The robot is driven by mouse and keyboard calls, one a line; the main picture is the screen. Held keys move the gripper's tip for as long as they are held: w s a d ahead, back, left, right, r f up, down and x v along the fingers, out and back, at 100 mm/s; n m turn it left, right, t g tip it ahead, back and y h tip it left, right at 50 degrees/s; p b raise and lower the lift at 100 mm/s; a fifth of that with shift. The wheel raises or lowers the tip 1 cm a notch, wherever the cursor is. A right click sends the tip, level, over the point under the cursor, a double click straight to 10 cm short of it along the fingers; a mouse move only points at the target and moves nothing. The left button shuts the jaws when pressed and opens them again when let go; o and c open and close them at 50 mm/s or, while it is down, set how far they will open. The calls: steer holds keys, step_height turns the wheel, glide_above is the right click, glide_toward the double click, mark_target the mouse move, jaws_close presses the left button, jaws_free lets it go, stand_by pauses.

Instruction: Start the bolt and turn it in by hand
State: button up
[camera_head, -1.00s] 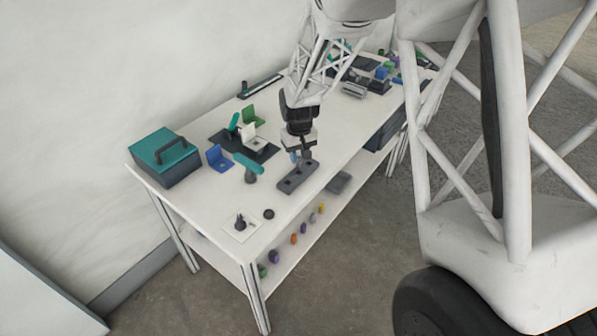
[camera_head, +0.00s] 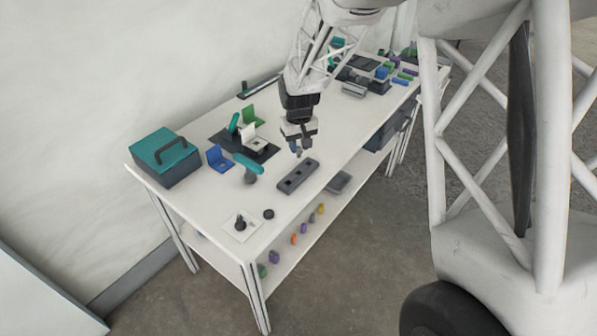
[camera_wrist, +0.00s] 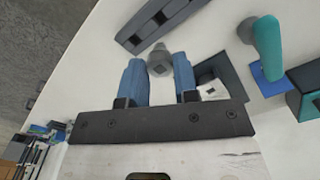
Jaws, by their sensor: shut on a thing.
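My gripper (camera_head: 299,152) is shut on a grey bolt (camera_wrist: 160,61), which sits between the blue fingertips in the wrist view. The block also shows at the top of the wrist view (camera_wrist: 139,34). The bolt looks clear of the block. The bolt's far end is hidden.
A teal-handled tool (camera_head: 248,164) stands left of the block. A black part on a white card (camera_head: 240,224) and a dark ring (camera_head: 268,213) lie near the front.

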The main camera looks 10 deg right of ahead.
steer(key=w+a+r+n, duration=0.2)
steer(key=w+a+n, duration=0.4)
steer(key=w+a, duration=0.7)
steer(key=shift+w+r, duration=0.35)
steer(key=shift+w, duration=0.45)
steer(key=shift+f, duration=0.15)
steer(key=shift+f, duration=2.2)
steer(key=shift+f, duration=0.6)
steer(key=shift+f, duration=0.35)
steer(key=shift+f, duration=0.2)
steer(key=shift+f, duration=0.7)
